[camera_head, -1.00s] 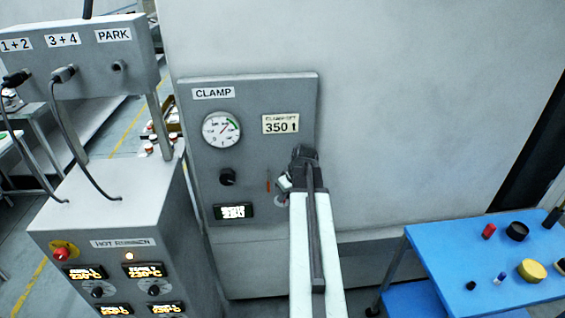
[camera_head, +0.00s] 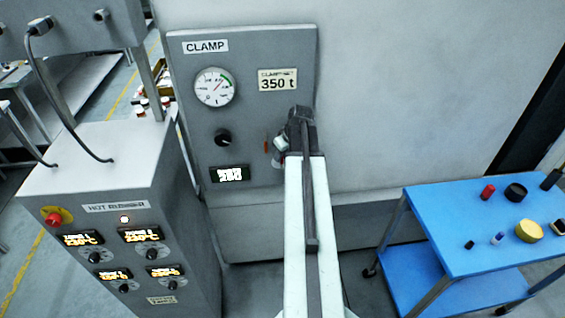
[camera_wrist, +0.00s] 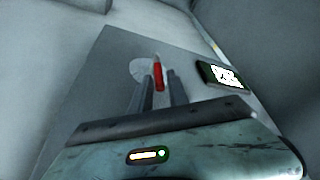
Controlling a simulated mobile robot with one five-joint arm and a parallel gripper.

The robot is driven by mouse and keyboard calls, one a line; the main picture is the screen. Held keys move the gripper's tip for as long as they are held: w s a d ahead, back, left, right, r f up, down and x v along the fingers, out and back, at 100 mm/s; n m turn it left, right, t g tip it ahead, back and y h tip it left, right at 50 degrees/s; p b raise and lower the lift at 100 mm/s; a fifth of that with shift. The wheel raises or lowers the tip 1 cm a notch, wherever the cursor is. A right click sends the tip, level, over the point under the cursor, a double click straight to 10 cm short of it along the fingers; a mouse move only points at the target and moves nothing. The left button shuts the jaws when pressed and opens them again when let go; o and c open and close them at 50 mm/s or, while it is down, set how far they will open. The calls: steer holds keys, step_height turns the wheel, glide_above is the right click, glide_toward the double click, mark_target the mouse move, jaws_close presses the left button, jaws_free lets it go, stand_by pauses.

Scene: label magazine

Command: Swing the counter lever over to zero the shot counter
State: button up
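The counter lever is a small red handle (camera_wrist: 158,76) in the wrist view, in front of a pale round plate on the grey panel. In the head view it is a thin orange-red mark (camera_head: 266,145) on the clamp panel (camera_head: 192,130). The shot counter display (camera_head: 229,174) is lit, below and left of the lever; it also shows in the wrist view (camera_wrist: 222,75), too blurred to read surely. My gripper (camera_wrist: 158,84) is open, one finger on each side of the lever's line. I cannot tell whether either touches it. In the head view my arm partly hides the gripper.
A pressure gauge (camera_head: 215,87) and black knob (camera_head: 222,138) are on the same panel. A hot runner cabinet (camera_head: 100,185) stands close on the left. A blue cart (camera_head: 450,230) with small items stands on the right. The wall between is bare.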

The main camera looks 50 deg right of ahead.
jaws_close()
stand_by(1.4)
